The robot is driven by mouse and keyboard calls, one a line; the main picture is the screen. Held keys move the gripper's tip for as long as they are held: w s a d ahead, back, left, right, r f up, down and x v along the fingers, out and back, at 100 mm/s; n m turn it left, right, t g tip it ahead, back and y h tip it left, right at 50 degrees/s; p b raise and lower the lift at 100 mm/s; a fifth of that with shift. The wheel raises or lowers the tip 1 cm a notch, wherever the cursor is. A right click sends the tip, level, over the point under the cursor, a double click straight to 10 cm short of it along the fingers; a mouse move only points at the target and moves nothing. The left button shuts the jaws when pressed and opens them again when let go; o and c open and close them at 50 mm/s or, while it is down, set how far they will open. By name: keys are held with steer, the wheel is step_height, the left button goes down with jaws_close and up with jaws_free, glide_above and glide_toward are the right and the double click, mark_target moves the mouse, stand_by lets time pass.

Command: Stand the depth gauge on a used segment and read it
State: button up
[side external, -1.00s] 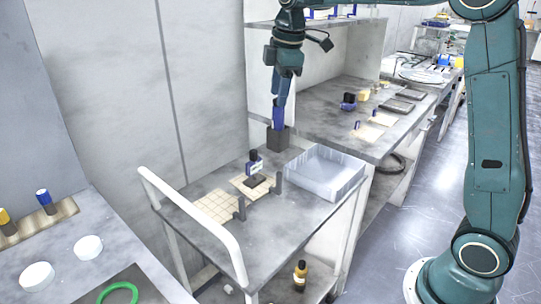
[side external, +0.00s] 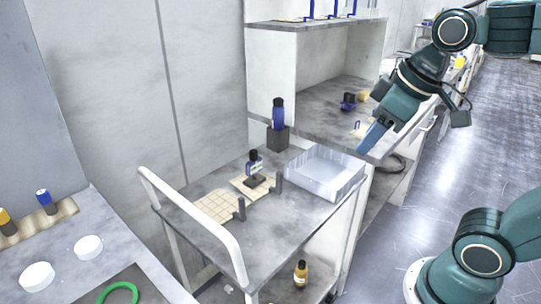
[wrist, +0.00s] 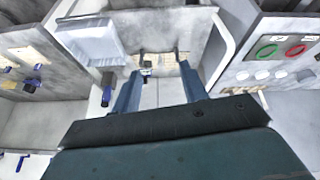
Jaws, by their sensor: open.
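A blue-and-black gauge with a small pale display (side external: 255,163) stands upright on a dark flat piece (side external: 257,181), over a beige tiled sheet on the cart. I cannot read the display. My gripper (side external: 366,146) is open and empty, off to the right of the cart's white tray near the bench edge. In the wrist view its two fingers (wrist: 160,72) are spread, with the cart beyond them. A blue tool with a black top (side external: 278,116) stands in a dark block (side external: 278,138) at the back of the cart.
The clear-white tray (side external: 325,172) fills the cart's right side. Two dark posts (side external: 240,208) stand by the tiled sheets. The cart's white handle (side external: 190,215) rises at the left. A bench (side external: 320,100) with small items stands behind. A brown bottle (side external: 300,274) is on the lower shelf.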

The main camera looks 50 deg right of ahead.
steer(key=s+f, duration=0.1)
steer(key=s+f+m, duration=0.1)
steer(key=s, duration=0.1)
steer(key=s+f+m, duration=0.1)
steer(key=shift+s+a+f+t, duration=0.1)
steer(key=shift+s+a+t, duration=0.1)
steer(key=shift+s+t, duration=0.1)
